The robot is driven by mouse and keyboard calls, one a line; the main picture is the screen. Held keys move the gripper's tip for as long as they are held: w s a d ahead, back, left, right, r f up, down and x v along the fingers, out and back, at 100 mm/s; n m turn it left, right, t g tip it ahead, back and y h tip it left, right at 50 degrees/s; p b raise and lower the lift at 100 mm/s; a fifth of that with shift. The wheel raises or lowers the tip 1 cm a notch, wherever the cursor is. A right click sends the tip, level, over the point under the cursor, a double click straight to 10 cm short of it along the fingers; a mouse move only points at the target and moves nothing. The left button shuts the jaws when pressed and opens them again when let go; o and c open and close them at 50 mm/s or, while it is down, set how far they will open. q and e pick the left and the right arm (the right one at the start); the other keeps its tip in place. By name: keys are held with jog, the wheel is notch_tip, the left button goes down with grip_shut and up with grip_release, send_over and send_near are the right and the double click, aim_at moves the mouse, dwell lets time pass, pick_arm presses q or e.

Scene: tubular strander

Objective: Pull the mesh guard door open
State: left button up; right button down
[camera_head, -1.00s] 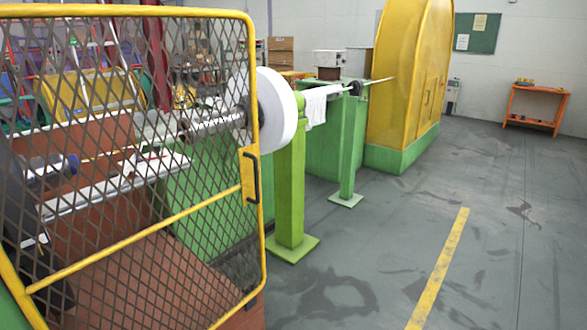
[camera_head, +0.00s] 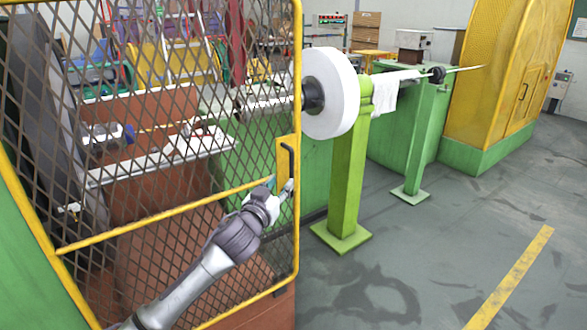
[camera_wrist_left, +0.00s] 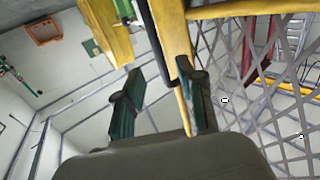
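The mesh guard door (camera_head: 160,200) is a yellow-framed panel of diamond mesh on the left of the head view. It stands across the front of the machine. Its black handle (camera_head: 291,160) sits on a yellow plate at the right edge; the handle also shows in the left wrist view (camera_wrist_left: 156,40). My left gripper (camera_head: 285,189) is at the lower end of the handle. In the left wrist view its two dark teal fingers (camera_wrist_left: 160,75) are spread apart, with the handle bar between their tips, nearer the right finger. I cannot tell whether they touch it. My right gripper is not in view.
A white reel (camera_head: 332,95) on a green post (camera_head: 350,180) stands just right of the door edge. A yellow housing (camera_head: 500,70) is at the back right. Grey floor with a yellow stripe (camera_head: 510,280) is clear at the right.

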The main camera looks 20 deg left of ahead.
aim_at(291, 172)
pick_arm(q)
jog(key=w, duration=0.5)
jog(key=w+d, duration=0.1)
jog(key=w, duration=0.2)
jog(key=shift+w+p, duration=0.25)
jog(key=shift+p, duration=0.1)
jog(key=shift+a, duration=0.1)
grip_shut()
